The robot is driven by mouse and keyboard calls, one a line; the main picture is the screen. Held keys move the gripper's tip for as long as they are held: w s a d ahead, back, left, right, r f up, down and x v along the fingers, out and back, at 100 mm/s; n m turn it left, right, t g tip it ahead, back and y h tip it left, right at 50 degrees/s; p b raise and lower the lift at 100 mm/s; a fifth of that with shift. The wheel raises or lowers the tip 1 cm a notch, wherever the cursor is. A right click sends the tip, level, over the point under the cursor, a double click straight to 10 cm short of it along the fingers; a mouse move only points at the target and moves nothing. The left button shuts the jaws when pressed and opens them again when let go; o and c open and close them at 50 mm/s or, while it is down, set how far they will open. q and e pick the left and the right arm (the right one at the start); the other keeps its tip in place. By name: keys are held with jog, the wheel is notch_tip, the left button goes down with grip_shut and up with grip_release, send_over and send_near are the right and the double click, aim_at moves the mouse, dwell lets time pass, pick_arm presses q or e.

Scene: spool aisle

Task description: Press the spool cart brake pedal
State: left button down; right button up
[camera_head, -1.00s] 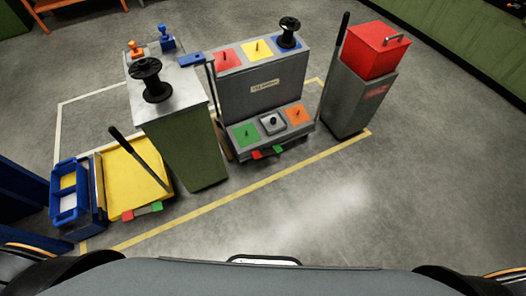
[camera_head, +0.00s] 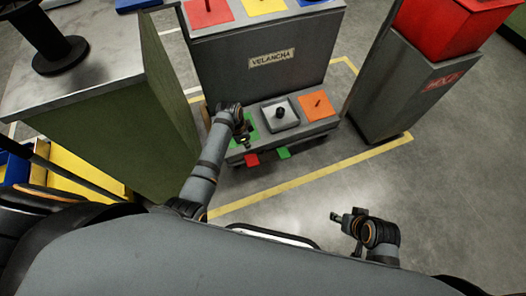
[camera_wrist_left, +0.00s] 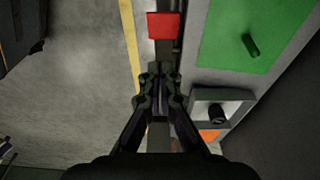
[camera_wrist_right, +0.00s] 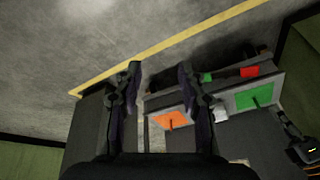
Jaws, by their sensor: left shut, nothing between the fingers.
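The grey spool cart labelled VELANCHA (camera_head: 273,62) stands ahead. A red pedal (camera_head: 251,160) and a green pedal (camera_head: 284,153) stick out low at its front. My left gripper (camera_head: 245,141) is shut and empty, above the cart's front edge by the green pad (camera_head: 247,127). In the left wrist view, the red pedal (camera_wrist_left: 164,25) lies just beyond the shut fingertips (camera_wrist_left: 160,72); the green pedal is not visible there. The right wrist view shows both the red pedal (camera_wrist_right: 249,72) and green pedal (camera_wrist_right: 207,77). My right gripper (camera_wrist_right: 160,70) is open and empty, away from the cart.
A green-sided cabinet with a metal top (camera_head: 120,75) stands close left, holding a black spool (camera_head: 55,45). A grey bin with a red box (camera_head: 445,30) stands right. A yellow floor line (camera_head: 300,180) runs before the cart. The floor at right is clear.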

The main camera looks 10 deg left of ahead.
pick_arm(q)
jog(key=shift+w+d+r, duration=0.1)
jog(key=shift+w+r, duration=0.2)
jog(key=shift+f, duration=0.1)
